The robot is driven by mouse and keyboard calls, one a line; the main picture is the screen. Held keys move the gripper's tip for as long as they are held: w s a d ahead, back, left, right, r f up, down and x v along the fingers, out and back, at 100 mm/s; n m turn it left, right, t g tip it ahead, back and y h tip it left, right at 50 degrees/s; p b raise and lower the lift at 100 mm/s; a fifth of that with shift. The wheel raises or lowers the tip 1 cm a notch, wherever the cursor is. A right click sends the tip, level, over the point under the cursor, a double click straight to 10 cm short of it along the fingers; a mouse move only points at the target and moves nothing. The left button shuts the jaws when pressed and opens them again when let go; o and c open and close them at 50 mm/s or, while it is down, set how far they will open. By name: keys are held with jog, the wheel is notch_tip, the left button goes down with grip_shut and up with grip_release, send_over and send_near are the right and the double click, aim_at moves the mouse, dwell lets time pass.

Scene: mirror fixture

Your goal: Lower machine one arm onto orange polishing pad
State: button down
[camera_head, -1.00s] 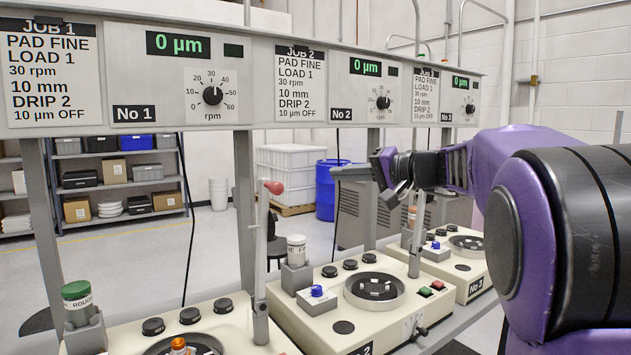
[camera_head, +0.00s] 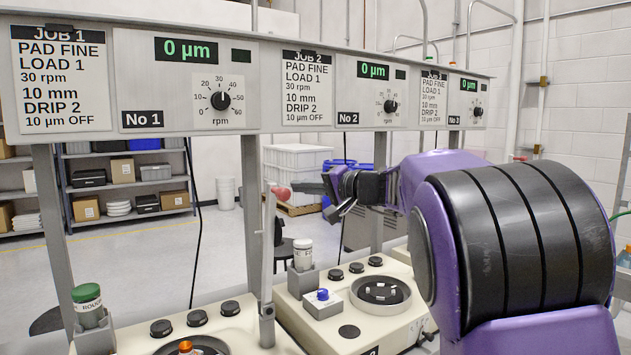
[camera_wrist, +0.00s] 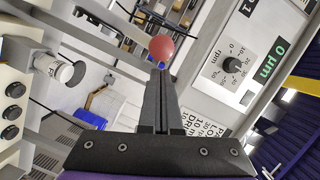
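The machine one arm (camera_head: 267,255) is a grey lever with a red ball knob (camera_head: 281,192), standing upright at the right of the No 1 machine. I cannot make out an orange pad surface. My gripper (camera_head: 297,187) points left at the knob from the right. In the wrist view its black fingers (camera_wrist: 161,80) lie together with a thin slit between them. The red knob (camera_wrist: 162,48) shows just beyond their tips; contact is unclear.
The No 1 machine carries a green-capped jar (camera_head: 88,303) and black knobs. The No 2 machine (camera_head: 330,310) stands right, with a white jar (camera_head: 303,252) and blue-topped item. The display panel (camera_head: 255,85) spans above. Shelves stand far behind.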

jog(key=shift+s+a, duration=0.2)
dwell(0.3)
